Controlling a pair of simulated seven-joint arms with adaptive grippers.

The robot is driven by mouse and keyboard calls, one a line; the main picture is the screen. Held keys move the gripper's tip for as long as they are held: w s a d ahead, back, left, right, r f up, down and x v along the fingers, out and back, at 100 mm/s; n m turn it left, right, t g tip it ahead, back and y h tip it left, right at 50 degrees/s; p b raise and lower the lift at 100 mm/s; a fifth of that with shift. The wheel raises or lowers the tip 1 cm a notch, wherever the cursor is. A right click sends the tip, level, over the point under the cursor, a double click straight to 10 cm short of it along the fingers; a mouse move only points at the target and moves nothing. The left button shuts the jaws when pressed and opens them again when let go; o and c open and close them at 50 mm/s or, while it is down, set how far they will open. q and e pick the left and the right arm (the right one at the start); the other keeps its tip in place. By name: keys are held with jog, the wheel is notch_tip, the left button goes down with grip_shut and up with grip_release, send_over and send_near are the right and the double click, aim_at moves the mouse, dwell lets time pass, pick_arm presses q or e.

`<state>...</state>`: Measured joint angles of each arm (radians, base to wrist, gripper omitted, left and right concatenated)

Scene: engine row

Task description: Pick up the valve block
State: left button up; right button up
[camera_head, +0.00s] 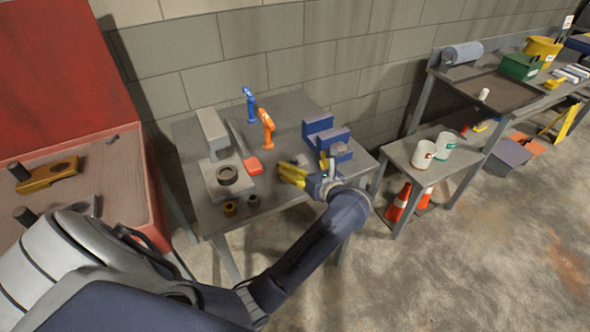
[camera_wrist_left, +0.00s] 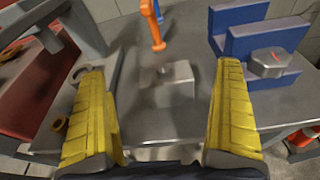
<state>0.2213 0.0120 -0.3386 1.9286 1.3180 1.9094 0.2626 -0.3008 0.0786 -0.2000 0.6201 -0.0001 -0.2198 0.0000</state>
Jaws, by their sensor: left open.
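A small grey metal block, which looks like the valve block (camera_wrist_left: 172,86), sits on the grey workbench (camera_wrist_left: 140,130) in the left wrist view, with a round dark spot on its top. It also shows small in the head view (camera_head: 301,159), just beyond the yellow fingertips. My left gripper (camera_head: 292,172) is open, low over the front right of the bench. In the left wrist view its yellow fingers (camera_wrist_left: 165,72) stand on either side of the block, with clear gaps and no visible contact. My right gripper is not in view.
A blue holder (camera_head: 318,127) with a grey hexagonal part (camera_wrist_left: 269,62) stands close right of the block. An orange tool (camera_head: 267,124), a blue tool (camera_head: 250,103) and a grey press-like stand (camera_head: 213,133) are behind and left. Small rings (camera_head: 230,208) lie at the front left.

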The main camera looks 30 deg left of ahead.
aim_at(295, 162)
pick_arm(q)
jog(key=shift+s+d+f+n+h, duration=0.2)
jog(key=shift+d+f+n+h, duration=0.1)
jog(key=shift+f+n+h, duration=0.3)
jog(key=shift+f+g, duration=0.2)
jog(key=shift+g, duration=0.1)
jog(key=shift+x, duration=3.65)
jog(key=shift+f, duration=0.1)
jog(key=c, duration=1.5)
